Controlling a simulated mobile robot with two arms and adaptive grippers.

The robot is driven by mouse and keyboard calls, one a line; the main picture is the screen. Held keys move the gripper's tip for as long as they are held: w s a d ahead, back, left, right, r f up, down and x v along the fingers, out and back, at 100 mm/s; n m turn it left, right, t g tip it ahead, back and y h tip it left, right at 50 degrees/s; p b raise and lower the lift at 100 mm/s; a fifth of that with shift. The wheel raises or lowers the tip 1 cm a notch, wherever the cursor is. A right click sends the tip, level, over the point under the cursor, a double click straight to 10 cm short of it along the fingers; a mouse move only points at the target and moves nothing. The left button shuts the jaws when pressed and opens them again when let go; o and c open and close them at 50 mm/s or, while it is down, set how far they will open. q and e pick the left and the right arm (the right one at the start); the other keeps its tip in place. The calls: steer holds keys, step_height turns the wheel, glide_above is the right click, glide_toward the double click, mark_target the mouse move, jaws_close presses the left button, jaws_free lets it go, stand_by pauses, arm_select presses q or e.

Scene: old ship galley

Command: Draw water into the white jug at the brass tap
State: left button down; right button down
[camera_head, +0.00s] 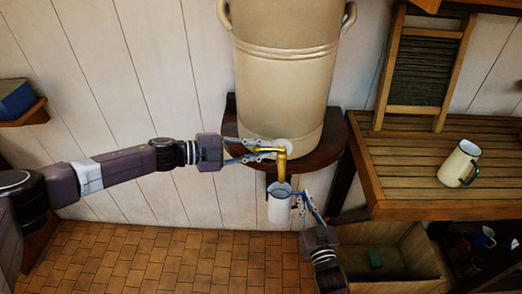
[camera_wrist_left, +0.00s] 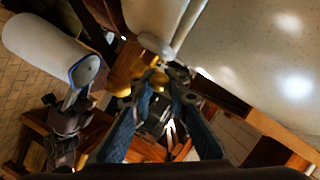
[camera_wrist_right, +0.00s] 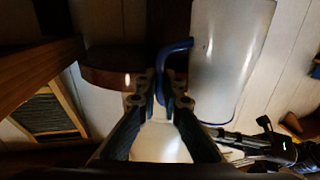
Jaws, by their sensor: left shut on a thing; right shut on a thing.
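The white jug (camera_head: 281,210) with a blue rim hangs upright under the spout of the brass tap (camera_head: 281,167). The tap is low on the front of a large cream stoneware crock (camera_head: 285,85). My right gripper (camera_head: 298,199) is shut on the jug's handle; the blue handle (camera_wrist_right: 166,72) runs between its fingers in the right wrist view, beside the jug's wall (camera_wrist_right: 230,62). My left gripper (camera_head: 262,150) is shut on the tap's upper part, also in the left wrist view (camera_wrist_left: 157,82). I cannot make out any water, and the jug's inside is mostly hidden.
The crock stands on a dark rounded wall shelf (camera_head: 334,140). To the right, a slatted wooden counter (camera_head: 400,180) holds a cream jug with a dark rim (camera_head: 459,164) and a washboard (camera_head: 424,70). A wooden bin (camera_head: 405,262) stands below. Tiled floor lies open at left.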

steer(key=shift+r, duration=0.1)
stand_by(0.3)
arm_select(q)
steer(key=c, duration=2)
jaws_free()
steer(key=shift+a, duration=0.15)
steer(key=shift+c, duration=0.2)
arm_select(e)
steer(key=shift+a, duration=0.1)
arm_select(q)
steer(key=v, duration=1.2)
steer(key=shift+w, duration=0.1)
steer(key=v, duration=1.2)
steer(key=shift+r, duration=0.1)
